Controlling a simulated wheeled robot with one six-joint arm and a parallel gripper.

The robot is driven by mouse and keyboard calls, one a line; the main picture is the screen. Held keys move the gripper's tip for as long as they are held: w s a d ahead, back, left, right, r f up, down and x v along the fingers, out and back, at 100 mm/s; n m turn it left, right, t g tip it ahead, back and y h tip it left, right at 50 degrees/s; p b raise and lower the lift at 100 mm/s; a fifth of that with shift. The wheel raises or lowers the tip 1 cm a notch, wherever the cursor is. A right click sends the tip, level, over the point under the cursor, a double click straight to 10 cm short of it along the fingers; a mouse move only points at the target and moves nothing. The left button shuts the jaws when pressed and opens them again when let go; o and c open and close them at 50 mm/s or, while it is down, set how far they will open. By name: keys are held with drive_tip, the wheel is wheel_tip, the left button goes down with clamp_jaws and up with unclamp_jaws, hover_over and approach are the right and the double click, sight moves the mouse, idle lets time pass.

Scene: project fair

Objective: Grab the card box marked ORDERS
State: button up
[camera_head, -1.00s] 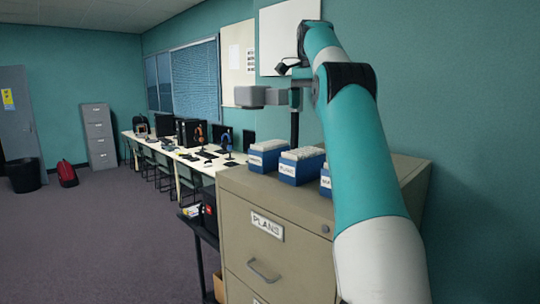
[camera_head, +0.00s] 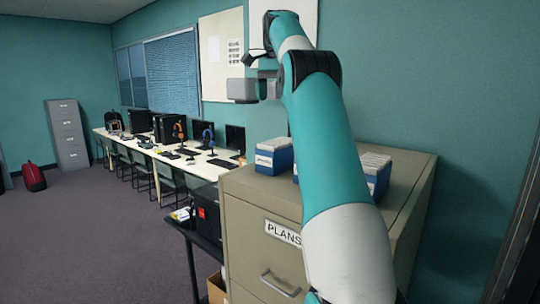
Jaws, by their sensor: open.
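Blue card boxes with white cards on top stand on a beige filing cabinet (camera_head: 246,217). The left box (camera_head: 273,157) shows a white front label too small to read. The right box (camera_head: 377,172) is partly covered by my arm, and its label is hidden. Only a sliver of a box shows between them beside my arm. I cannot tell which box is marked ORDERS. My gripper (camera_head: 248,90) is open and empty, raised above and to the left of the boxes, apart from them.
The cabinet's front drawer is labelled PLANS. A dark low table (camera_head: 190,228) stands to its left. A long white desk (camera_head: 178,158) with computers and chairs runs along the window wall.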

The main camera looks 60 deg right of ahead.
sight(278, 142)
drive_tip(key=f+b, duration=0.1)
drive_tip(key=f, duration=0.6)
drive_tip(key=f+b, duration=0.1)
drive_tip(key=f, duration=0.3)
drive_tip(key=shift+s+d+f+b, duration=0.1)
drive_tip(key=shift+d+b, duration=0.15)
drive_tip(key=shift+b, duration=0.1)
drive_tip(key=shift+d+f+p, duration=0.2)
drive_tip(key=shift+f+p, duration=0.75)
drive_tip(key=shift+f, duration=2.15)
drive_tip(key=c, duration=1.2)
drive_tip(key=shift+o, duration=0.2)
drive_tip(key=shift+r, duration=0.1)
